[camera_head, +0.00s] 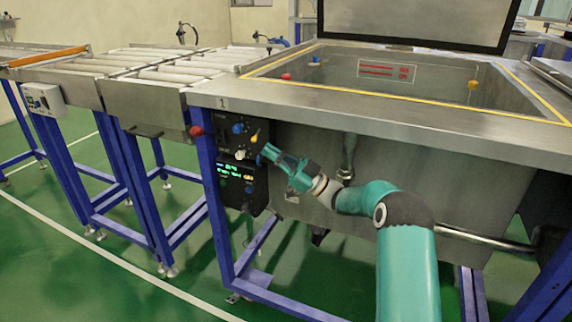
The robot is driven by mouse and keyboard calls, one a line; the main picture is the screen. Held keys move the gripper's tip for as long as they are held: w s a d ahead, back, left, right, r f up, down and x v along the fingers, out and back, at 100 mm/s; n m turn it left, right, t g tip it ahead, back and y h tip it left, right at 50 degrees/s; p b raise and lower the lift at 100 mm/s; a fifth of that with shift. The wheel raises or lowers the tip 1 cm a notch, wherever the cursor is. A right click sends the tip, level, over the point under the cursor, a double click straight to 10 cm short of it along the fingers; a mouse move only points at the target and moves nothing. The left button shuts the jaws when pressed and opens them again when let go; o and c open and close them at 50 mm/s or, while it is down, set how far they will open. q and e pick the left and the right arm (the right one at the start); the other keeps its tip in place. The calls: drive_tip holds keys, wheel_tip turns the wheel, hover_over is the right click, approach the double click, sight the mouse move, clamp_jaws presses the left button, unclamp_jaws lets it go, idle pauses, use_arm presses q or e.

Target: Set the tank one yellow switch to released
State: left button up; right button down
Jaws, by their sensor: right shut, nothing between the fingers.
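Tank one (330,105) is a steel basin marked with a 1 at its front left corner. Its black control panel (229,158) hangs below that corner. The small yellow switch (255,137) sticks out at the panel's upper right; its exact setting is too small to tell. My right gripper (266,152) is shut and empty, just below and to the right of the yellow switch. From this angle I cannot tell whether it touches the panel. My left gripper is not in view.
A blue knob (238,128) and a lit green display (238,172) share the panel. A red button (196,131) sits left of it. The tank lid (420,22) stands raised. A roller conveyor (150,75) runs to the left. Blue frame legs stand below the panel.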

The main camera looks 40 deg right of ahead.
sight(257, 135)
drive_tip(key=shift+x, duration=1)
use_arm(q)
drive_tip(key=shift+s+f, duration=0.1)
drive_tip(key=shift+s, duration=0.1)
use_arm(e)
drive_tip(key=shift+s+a+r+m+t+h, duration=0.15)
drive_tip(key=shift+m+t+h, duration=0.45)
drive_tip(key=shift+m, duration=0.45)
drive_tip(key=shift+w+a+r+m+t+h, duration=0.15)
drive_tip(key=shift+m+t+h, duration=0.25)
drive_tip(key=shift+m+h, duration=0.55)
